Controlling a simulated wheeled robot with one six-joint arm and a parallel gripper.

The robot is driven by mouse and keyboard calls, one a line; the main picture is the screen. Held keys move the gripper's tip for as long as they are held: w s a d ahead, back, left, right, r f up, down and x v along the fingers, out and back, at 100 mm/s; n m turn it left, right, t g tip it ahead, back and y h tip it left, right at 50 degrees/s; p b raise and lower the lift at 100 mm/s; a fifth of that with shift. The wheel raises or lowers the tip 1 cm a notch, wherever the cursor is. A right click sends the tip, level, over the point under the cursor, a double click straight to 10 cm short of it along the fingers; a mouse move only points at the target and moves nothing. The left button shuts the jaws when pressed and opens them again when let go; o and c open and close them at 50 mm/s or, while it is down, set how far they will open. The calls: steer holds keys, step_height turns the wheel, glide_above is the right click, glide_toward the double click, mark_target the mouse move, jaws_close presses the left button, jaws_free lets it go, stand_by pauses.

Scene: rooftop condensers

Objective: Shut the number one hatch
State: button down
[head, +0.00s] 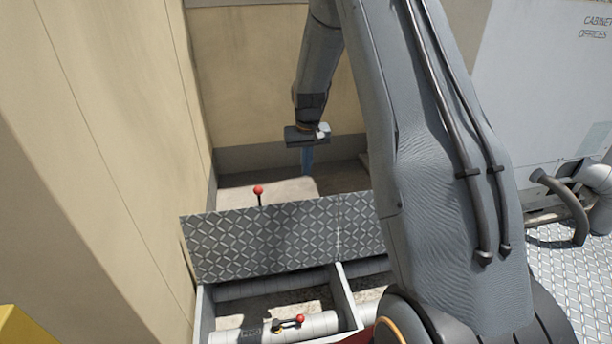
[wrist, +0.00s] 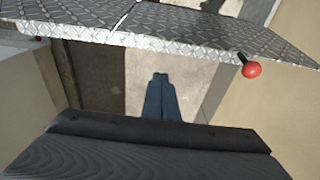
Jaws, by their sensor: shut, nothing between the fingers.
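A diamond-plate hatch lid (head: 265,240) stands raised at the back of an open box in the head view. A red knob on a dark stem (head: 258,190) rises at its top edge. A seam divides the plate, with a second section (head: 362,225) to the right, partly hidden by my arm. I see no number on either. In the wrist view the plate (wrist: 190,42) crosses the top, with the red knob (wrist: 251,70) at right. My gripper (head: 307,168) is behind the raised plate, pointing down. Its blue fingers (wrist: 161,78) are together, empty and apart from the plate.
The open box shows pipes (head: 270,283), a divider (head: 347,295) and a red-knobbed valve (head: 290,323). A beige wall (head: 100,130) stands close on the left, another behind. A grey cabinet (head: 540,90) and bent pipes (head: 597,180) are at right.

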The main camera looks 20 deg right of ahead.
steer(key=s+f, duration=0.3)
steer(key=f, duration=0.4)
steer(key=shift+a+f, duration=0.15)
steer(key=shift+f, duration=0.15)
steer(key=shift+a, duration=0.1)
